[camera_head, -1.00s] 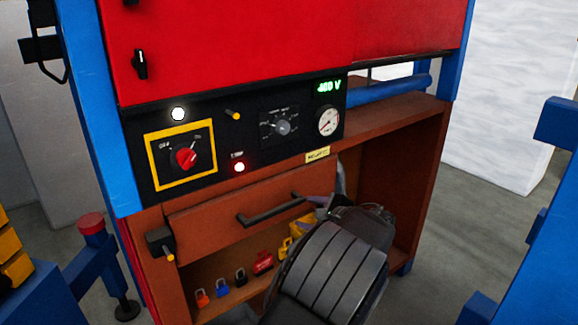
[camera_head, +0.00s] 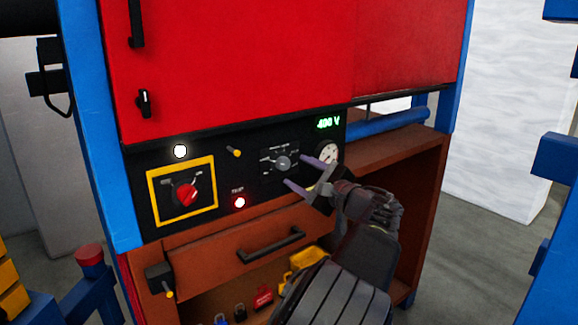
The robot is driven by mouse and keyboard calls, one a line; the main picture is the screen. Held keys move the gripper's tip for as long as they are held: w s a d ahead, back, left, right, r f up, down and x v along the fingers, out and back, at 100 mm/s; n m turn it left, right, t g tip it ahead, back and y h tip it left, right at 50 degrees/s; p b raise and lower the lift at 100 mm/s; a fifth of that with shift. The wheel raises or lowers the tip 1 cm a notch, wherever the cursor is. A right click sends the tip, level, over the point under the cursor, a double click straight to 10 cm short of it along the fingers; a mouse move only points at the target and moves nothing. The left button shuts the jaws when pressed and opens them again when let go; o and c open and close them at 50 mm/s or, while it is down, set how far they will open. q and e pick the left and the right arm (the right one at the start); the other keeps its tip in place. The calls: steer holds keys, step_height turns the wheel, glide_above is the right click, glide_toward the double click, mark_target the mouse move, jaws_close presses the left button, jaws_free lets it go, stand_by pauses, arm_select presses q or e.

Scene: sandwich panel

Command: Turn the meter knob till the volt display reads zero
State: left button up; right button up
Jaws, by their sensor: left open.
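The grey meter knob (camera_head: 283,162) sits on a small dark plate on the black panel (camera_head: 222,159). The green volt display (camera_head: 324,124), up and right of it, appears to read 400 V. My left gripper (camera_head: 298,172) is open, with its purple-tipped fingers spread just right of and below the knob. Nothing is between the fingers that I can make out, and whether a fingertip touches the panel cannot be told. My right gripper is not in view.
Below are a drawer with a black handle (camera_head: 270,245) and a shelf with small padlocks (camera_head: 263,297). Blue posts (camera_head: 95,130) flank the cabinet.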

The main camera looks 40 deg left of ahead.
mark_target(286, 165)
arm_select(q)
steer(key=p+x, duration=0.1)
steer(key=x, duration=0.4)
jaws_close()
stand_by(0.6)
